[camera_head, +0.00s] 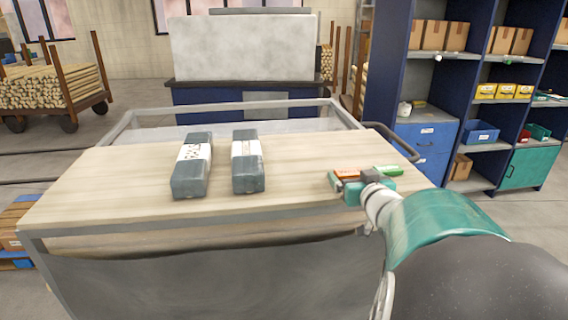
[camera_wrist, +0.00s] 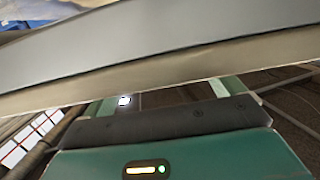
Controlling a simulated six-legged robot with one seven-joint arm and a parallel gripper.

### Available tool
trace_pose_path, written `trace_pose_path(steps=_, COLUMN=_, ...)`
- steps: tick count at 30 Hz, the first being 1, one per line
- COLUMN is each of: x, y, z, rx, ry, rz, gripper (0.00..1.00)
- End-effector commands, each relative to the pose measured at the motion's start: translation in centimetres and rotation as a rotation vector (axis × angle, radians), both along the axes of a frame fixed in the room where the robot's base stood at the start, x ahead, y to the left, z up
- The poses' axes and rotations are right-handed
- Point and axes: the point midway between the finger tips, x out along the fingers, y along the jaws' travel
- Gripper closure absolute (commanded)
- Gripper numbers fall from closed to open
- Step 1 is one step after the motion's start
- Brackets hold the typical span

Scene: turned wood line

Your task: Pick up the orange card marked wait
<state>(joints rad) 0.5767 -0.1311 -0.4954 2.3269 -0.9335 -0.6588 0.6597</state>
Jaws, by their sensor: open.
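An orange card (camera_head: 350,173) lies near the right end of the wooden tabletop in the head view, just beyond my gripper (camera_head: 352,182). Any marking on it is too small to read. A bright green piece (camera_head: 388,170) shows just to its right; I cannot tell whether it is another card. My gripper is open at the table's right front part, partly covering the orange card. In the wrist view, the pale green fingers of my gripper (camera_wrist: 165,96) stand apart below a broad grey and beige edge. No card shows there.
Two dark blocks with white labels, a left one (camera_head: 192,166) and a right one (camera_head: 247,161), lie on the wooden tabletop (camera_head: 110,185). A grey rail (camera_head: 240,104) runs behind it. Blue shelves (camera_head: 390,70) stand at right. The tabletop between blocks and gripper is clear.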

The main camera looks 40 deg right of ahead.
Motion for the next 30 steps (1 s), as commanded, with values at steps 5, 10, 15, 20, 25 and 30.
trace_pose_path(steps=5, x=1.7, y=-1.0, z=-0.3, rx=0.001, ry=0.001, rz=0.0, gripper=0.06)
trace_pose_path(steps=10, x=1.9, y=-1.1, z=-0.3, rx=0.0, ry=0.0, rz=0.0, gripper=0.06)
trace_pose_path(steps=15, x=1.9, y=-1.1, z=-0.3, rx=0.001, ry=-0.001, rz=0.0, gripper=0.2)
trace_pose_path(steps=20, x=1.9, y=-1.1, z=-0.3, rx=0.001, ry=-0.001, rz=0.0, gripper=0.52)
trace_pose_path(steps=25, x=1.9, y=-1.1, z=-0.3, rx=0.001, ry=-0.001, rz=0.0, gripper=0.54)
trace_pose_path(steps=30, x=1.9, y=-1.1, z=-0.1, rx=-0.001, ry=-0.001, rz=0.0, gripper=0.54)
